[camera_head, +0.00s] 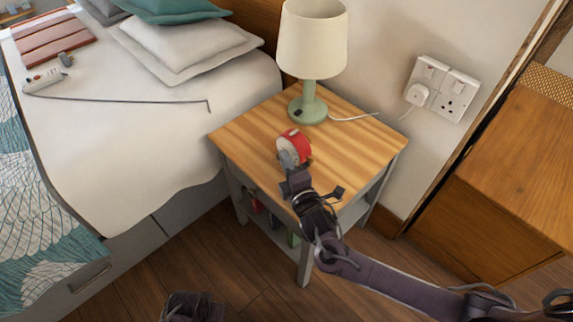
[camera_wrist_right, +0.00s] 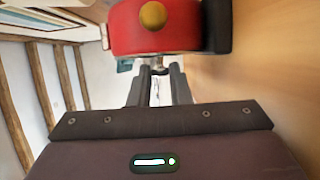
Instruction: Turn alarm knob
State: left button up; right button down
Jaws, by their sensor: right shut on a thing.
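The red alarm clock (camera_head: 295,145) stands on the wooden bedside table (camera_head: 240,134), toward its middle. In the right wrist view the red clock body (camera_wrist_right: 160,38) fills the top, with a round brass-coloured part on it. My right gripper (camera_head: 290,168) reaches the clock from the front edge of the table. In the right wrist view its fingers (camera_wrist_right: 160,78) are close together on a small part at the clock's back, likely the knob, mostly hidden between the fingertips. My left gripper (camera_head: 194,306) is low at the bottom edge, away from the table; its fingers are not clear.
A green lamp (camera_head: 309,104) with a cream shade stands behind the clock. Its white cable runs right toward the wall socket (camera_head: 440,88). The bed (camera_head: 130,125) is at the left, and a wooden cabinet (camera_head: 500,190) at the right. The table's left part is clear.

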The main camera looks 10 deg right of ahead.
pick_arm(q)
jog(key=shift+d+r, duration=0.1)
jog(key=shift+r, duration=0.25)
pick_arm(e)
jog(key=shift+f, duration=0.1)
jog(key=c, duration=1.3)
grip_release()
jog(key=shift+c, duration=0.2)
